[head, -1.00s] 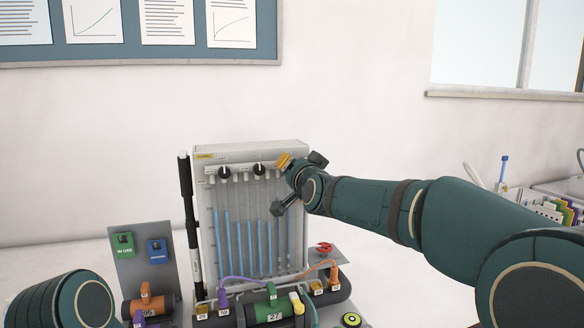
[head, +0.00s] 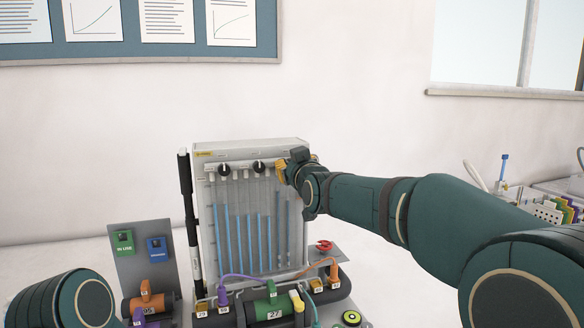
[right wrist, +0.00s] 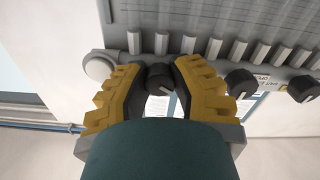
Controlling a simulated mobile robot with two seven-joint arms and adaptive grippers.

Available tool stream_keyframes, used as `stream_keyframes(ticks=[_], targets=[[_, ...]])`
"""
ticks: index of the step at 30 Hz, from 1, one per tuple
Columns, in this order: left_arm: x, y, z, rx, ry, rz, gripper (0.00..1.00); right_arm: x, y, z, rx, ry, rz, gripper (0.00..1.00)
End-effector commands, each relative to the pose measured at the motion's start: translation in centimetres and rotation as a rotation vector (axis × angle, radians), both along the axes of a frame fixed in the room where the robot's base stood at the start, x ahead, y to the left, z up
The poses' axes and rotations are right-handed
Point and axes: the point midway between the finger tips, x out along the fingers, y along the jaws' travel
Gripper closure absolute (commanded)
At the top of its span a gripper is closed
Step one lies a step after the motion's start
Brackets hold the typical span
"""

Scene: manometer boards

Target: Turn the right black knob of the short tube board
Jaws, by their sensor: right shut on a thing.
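The tube board (head: 236,240) stands upright in the head view, with several tubes, some showing blue liquid. Two black knobs show on its top rail, a left one (head: 224,169) and a middle one (head: 259,166). The right black knob (right wrist: 160,78) is hidden behind my gripper in the head view. The right wrist view shows it between the dark pads of my right gripper (right wrist: 160,84), which is shut on it. The right gripper also shows at the board's top right in the head view (head: 281,171). My left gripper is out of view.
The other two black knobs sit beside the gripper in the right wrist view, one close (right wrist: 240,83). A red valve handle (head: 325,246) is at the board's lower right. Cylinders with cables, including a green one (head: 268,308), lie in front. A black pen-like rod (head: 188,200) stands left.

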Motion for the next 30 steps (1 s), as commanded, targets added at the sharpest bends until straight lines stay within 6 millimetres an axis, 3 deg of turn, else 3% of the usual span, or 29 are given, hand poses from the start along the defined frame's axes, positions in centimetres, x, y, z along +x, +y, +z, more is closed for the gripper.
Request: stream_keyframes(ticks=[15, 30], targets=[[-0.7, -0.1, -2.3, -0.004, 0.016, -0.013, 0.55, 0.0, 0.0, 0.1, -0.399, -0.138, -0.001, 1.00], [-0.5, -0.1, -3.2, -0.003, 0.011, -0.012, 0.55, -0.1, 0.1, 0.3, -0.538, -0.183, -0.001, 1.00]])
